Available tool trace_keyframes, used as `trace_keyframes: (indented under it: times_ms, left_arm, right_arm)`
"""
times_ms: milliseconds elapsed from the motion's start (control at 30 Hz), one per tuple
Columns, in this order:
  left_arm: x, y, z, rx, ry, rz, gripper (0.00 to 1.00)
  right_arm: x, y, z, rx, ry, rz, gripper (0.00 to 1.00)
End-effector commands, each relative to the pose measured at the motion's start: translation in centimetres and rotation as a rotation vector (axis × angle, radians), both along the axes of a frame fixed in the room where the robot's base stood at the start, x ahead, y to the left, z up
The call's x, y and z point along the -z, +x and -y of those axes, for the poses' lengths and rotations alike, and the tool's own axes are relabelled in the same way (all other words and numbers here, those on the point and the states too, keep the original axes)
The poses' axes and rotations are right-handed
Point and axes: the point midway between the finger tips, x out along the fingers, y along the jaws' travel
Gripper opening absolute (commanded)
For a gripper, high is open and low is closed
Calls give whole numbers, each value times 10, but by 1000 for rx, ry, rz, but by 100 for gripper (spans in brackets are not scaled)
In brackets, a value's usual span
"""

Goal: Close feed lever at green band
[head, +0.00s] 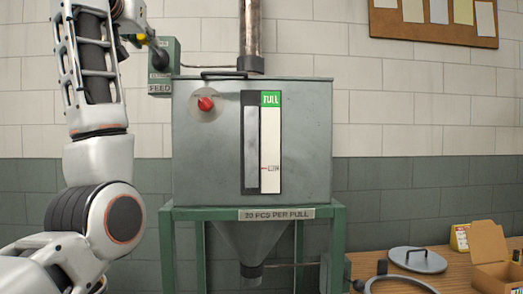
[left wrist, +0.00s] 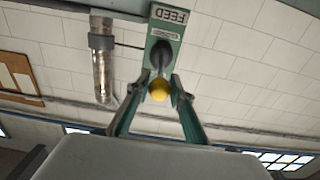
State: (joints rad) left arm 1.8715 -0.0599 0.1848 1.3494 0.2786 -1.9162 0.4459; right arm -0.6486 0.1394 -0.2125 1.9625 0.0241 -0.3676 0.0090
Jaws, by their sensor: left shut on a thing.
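The feed lever has a yellow ball knob (left wrist: 159,89) and a dark shaft (left wrist: 161,58), and sticks out of a green box marked FEED (left wrist: 168,24). In the head view this FEED box (head: 161,86) is at the upper left of the hopper. My left gripper (left wrist: 157,84) is shut on the knob, one finger on each side; in the head view it is small and partly hidden near the box. The hopper's level gauge (head: 270,150) has a green band marked FULL (head: 271,99) at its top.
The grey hopper (head: 220,140) stands on a green frame (head: 188,214) with a plate reading 20 PCS PER PULL. A wooden table (head: 452,284) at the lower right holds a round lid (head: 418,260) and a cardboard box (head: 493,255).

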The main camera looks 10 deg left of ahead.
Motion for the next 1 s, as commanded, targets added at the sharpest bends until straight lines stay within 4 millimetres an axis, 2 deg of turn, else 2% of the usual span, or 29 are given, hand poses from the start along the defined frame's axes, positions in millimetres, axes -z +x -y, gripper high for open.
trace_keyframes:
  times_ms: [33, 300, 700, 733, 800, 1000]
  left_arm:
    - [14, 5, -1, -1, 0, -14, 1]
    - [36, 6, 0, 0, 1, -15, 1]
    - [66, 5, 0, -1, -1, -12, 1]
    - [64, 4, 0, -1, 0, -10, 27]
    - [61, 3, 0, -1, 0, -7, 42]
    - [59, 2, 0, -1, 0, -5, 42]
  right_arm:
    - [8, -2, 0, 0, 0, -5, 42]
    - [30, -8, 0, -1, -4, -22, 42]
    - [43, -6, 4, -3, -22, -21, 42]
    - [40, -4, 5, -2, -23, -15, 42]
    - [36, -1, 5, -2, -23, -8, 42]
    - [31, 2, 5, 0, -20, 3, 42]
